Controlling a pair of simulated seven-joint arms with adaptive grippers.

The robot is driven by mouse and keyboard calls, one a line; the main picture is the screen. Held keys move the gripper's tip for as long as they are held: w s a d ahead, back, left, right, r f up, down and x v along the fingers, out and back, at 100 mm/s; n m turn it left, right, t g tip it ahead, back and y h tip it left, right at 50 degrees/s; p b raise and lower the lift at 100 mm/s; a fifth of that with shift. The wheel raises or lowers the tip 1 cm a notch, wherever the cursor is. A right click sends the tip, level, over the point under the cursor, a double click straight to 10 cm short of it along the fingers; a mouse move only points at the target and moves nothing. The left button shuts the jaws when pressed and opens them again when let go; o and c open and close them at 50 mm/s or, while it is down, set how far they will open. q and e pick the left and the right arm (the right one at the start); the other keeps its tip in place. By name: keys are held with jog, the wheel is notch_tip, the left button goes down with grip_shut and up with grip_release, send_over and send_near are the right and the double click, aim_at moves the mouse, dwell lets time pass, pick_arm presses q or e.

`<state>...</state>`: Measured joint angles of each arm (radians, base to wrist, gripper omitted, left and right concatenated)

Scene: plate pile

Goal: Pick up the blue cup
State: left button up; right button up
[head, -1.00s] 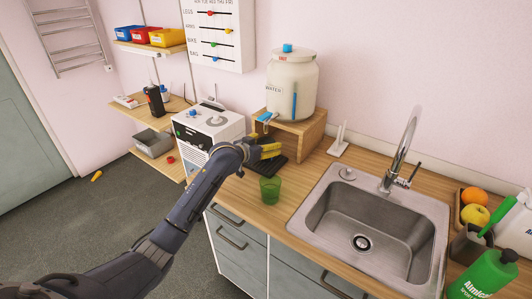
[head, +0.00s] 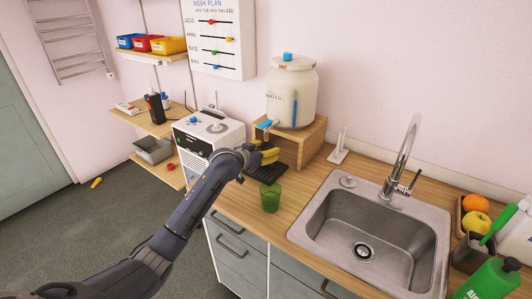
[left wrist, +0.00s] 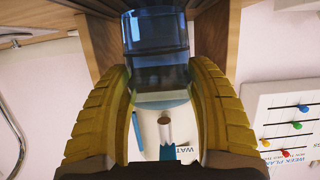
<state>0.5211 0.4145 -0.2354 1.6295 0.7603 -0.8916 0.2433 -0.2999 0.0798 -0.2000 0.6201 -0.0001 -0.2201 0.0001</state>
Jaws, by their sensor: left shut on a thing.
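The blue cup (left wrist: 157,45) is see-through and shows in the left wrist view between the yellow finger pads. My left gripper (left wrist: 160,75) is shut on it. In the head view, my left gripper (head: 268,156) is at the counter's back, over or beside a dark drip tray (head: 275,173) in front of the water dispenser. I cannot make out the cup there. My right gripper is in neither view.
A green cup (head: 270,198) stands on the counter just in front of my left gripper. The water dispenser (head: 291,92) sits on a wooden stand (head: 312,140) behind it. A white appliance (head: 205,132) is to the left, the sink (head: 362,250) to the right.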

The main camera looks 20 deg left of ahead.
pick_arm(q)
jog(key=shift+r, duration=0.6)
jog(key=s+a, duration=0.2)
jog(key=s, duration=0.6)
jog(key=s+a, duration=0.2)
jog(key=s, duration=0.7)
jog(key=shift+a, duration=0.3)
jog(key=shift+s+f, duration=0.1)
jog(key=shift+s, duration=0.1)
dwell(0.4)
